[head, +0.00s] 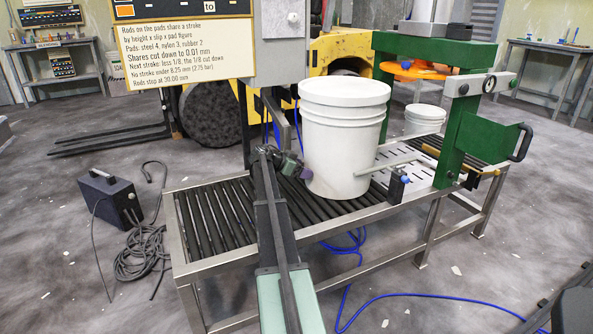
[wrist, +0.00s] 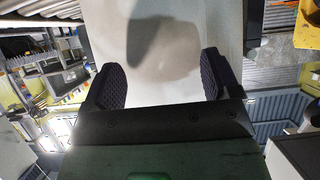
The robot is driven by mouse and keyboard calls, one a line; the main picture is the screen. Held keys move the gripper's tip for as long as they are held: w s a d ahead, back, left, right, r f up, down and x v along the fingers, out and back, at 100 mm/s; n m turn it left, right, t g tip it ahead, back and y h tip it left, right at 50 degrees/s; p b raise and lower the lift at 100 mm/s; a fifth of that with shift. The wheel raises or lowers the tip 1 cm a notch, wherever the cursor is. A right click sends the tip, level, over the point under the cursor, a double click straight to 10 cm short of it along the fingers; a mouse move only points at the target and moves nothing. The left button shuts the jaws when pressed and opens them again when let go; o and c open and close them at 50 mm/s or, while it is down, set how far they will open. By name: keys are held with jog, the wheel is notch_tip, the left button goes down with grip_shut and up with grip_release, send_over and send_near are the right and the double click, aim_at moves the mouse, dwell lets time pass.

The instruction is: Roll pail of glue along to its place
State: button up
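The pail of glue (head: 343,140) is a large white lidded bucket. It stands upright on the black roller conveyor (head: 215,217), at the near side of the green press (head: 455,130). My gripper (head: 297,172) is at the pail's lower left side. In the wrist view my gripper (wrist: 167,80) has its two dark ribbed pads spread wide, with the pale pail wall (wrist: 185,35) filling the space beyond them. The pads do not close around the pail; whether they touch its wall I cannot tell. A pale bar (head: 387,163) reaches from the press side to the pail's lower right.
A smaller white pail (head: 424,119) stands under the orange press plate (head: 412,69). A sign (head: 187,50) and a grey box (head: 280,40) stand behind the conveyor. A yellow forklift (head: 335,58) is behind. Rollers left of the pail are bare. Cables (head: 145,250) lie on the floor.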

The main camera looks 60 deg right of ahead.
aim_at(308, 163)
jog(key=shift+s+d, duration=0.45)
jog(key=shift+d, duration=0.3)
jog(key=shift+s+d, duration=0.45)
jog(key=shift+d, duration=0.3)
jog(key=shift+s+d, duration=0.45)
jog(key=shift+d, duration=0.3)
jog(key=shift+s+d, duration=0.65)
jog(key=shift+d, duration=0.5)
jog(key=shift+s+d, duration=0.65)
jog(key=shift+d, duration=0.55)
jog(key=shift+s+d, duration=0.65)
jog(key=shift+d, duration=0.6)
jog(key=shift+s+d, duration=0.65)
jog(key=shift+d, duration=0.5)
jog(key=shift+s+d, duration=0.65)
jog(key=shift+d, duration=0.45)
jog(key=shift+s+d, duration=0.65)
jog(key=shift+d, duration=0.6)
